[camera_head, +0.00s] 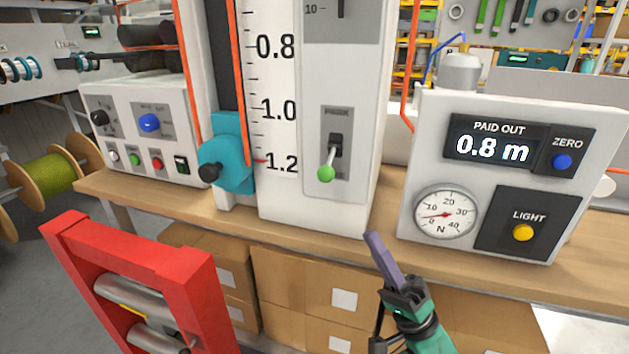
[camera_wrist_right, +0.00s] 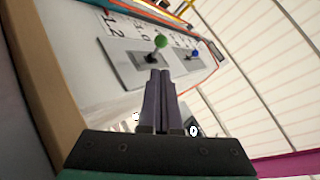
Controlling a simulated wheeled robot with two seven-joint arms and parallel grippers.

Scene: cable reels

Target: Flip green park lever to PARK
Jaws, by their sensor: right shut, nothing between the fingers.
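The green-tipped park lever (camera_head: 327,168) is on a grey plate on the front of the white scale column, under a PARK label. Its green knob points down in the head view. The lever (camera_wrist_right: 160,42) also shows in the right wrist view, just beyond my fingertips and apart from them. My right gripper (camera_head: 372,240) is shut and empty, below and to the right of the lever, in front of the bench edge. Its two purple fingers (camera_wrist_right: 161,75) lie side by side in the right wrist view. My left gripper is not in view.
A white box (camera_head: 408,180) with a "0.8 m" display, force dial and LIGHT button stands right of the column. A teal slider (camera_head: 232,150) is left of the scale. A red frame (camera_head: 75,240) stands at front left. Cardboard boxes (camera_head: 285,290) sit under the bench.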

